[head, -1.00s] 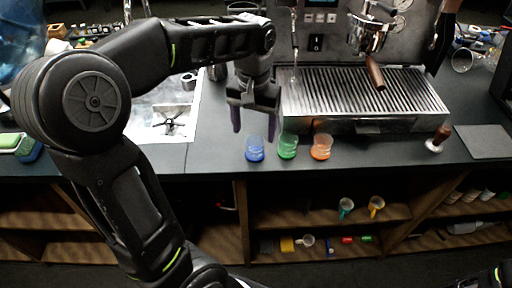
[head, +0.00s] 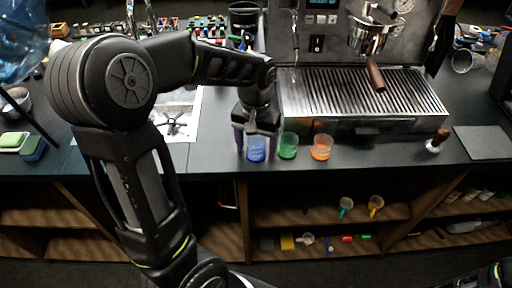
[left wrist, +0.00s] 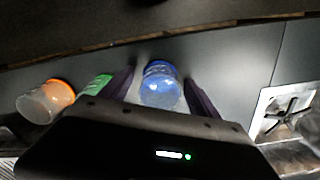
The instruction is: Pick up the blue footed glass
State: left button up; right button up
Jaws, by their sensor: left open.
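The blue footed glass (head: 256,149) stands on the dark counter, at the left end of a row of three glasses. It also shows in the left wrist view (left wrist: 160,86), between the two fingers. My left gripper (head: 256,146) is open, with one finger on each side of the blue glass. I cannot tell whether either finger touches it. The green glass (head: 288,146) stands just right of the gripper, close to one finger, and the orange glass (head: 322,147) stands further right.
The espresso machine's drip tray (head: 365,98) lies behind the glasses. A tamper (head: 437,139) stands to the right, near a dark mat (head: 484,142). Shelves below the counter hold cups.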

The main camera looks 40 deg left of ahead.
dwell(0.6)
pick_arm(q)
grip_shut()
dwell(0.6)
jog(key=shift+r, duration=0.1)
notch_tip(320, 180, up, 10)
jog(key=b, duration=0.1)
dwell(0.3)
dwell(0.8)
